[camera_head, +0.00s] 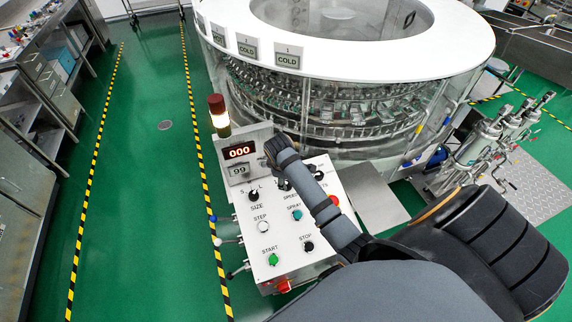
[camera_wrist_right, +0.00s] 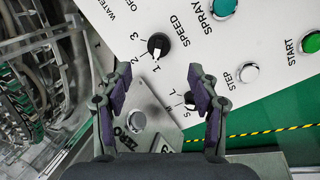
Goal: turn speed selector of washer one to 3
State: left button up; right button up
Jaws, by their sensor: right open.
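The speed selector (camera_wrist_right: 158,46) is a black round knob with a white pointer on the white control panel (camera_wrist_right: 110,20). Labels 1, 2 and 3 sit beside it in the right wrist view, and the pointer appears turned toward 1. My right gripper (camera_wrist_right: 159,76) is open and empty. The knob appears between and beyond its fingertips, with no visible contact. In the head view my right arm reaches over the panel (camera_head: 240,255) and partly hides the speed area. My left gripper is not in view.
The size knob (camera_wrist_right: 190,99), step button (camera_wrist_right: 249,72), spray button (camera_wrist_right: 222,8) and zero button (camera_wrist_right: 136,121) surround the selector. A display (camera_head: 239,151) reads 000, beside a lit lamp post (camera_head: 219,115). The round washer (camera_head: 340,115) stands behind the panel.

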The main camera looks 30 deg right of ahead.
jog(key=x, duration=0.6)
jog(key=shift+w+p, duration=0.1)
jog(key=shift+p, duration=0.2)
jog(key=x, duration=0.3)
jog(key=shift+w+f, duration=0.1)
jog(key=shift+f, duration=0.15)
jog(key=shift+c, duration=0.4)
jog(key=c, duration=1.1)
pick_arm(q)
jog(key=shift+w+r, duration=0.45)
